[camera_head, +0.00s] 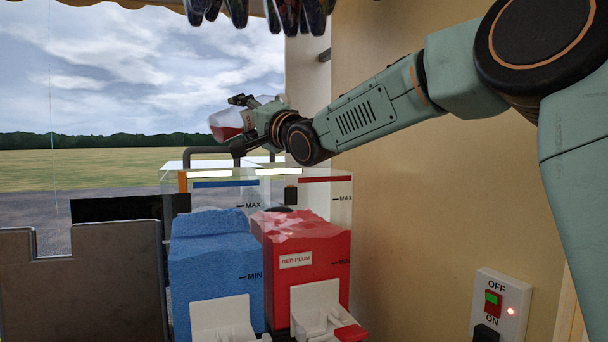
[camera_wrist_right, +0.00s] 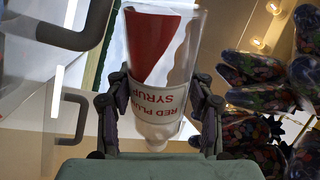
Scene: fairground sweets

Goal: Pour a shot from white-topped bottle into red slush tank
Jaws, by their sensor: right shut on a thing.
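My right gripper (camera_head: 246,115) is shut on a clear bottle (camera_head: 226,122) holding red syrup, high above the back of the slush machine. In the head view the bottle lies tilted towards horizontal, partly hidden by the gripper. In the right wrist view the gripper (camera_wrist_right: 158,95) has a finger on each side of the bottle (camera_wrist_right: 160,60). Its label reads as red plum syrup, upside down, and a white top (camera_wrist_right: 157,138) shows at the near end. The red slush tank (camera_head: 312,248), labelled RED PLUM, stands below and right of the bottle. No stream shows. My left gripper is out of view.
A blue slush tank (camera_head: 215,260) stands left of the red one. Dark pipes (camera_head: 205,152) rise behind the tanks. A wall with a switch box (camera_head: 499,305) is at the right. Wrapped sweets (camera_head: 285,15) hang overhead. A dark metal panel (camera_head: 85,285) stands at the left.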

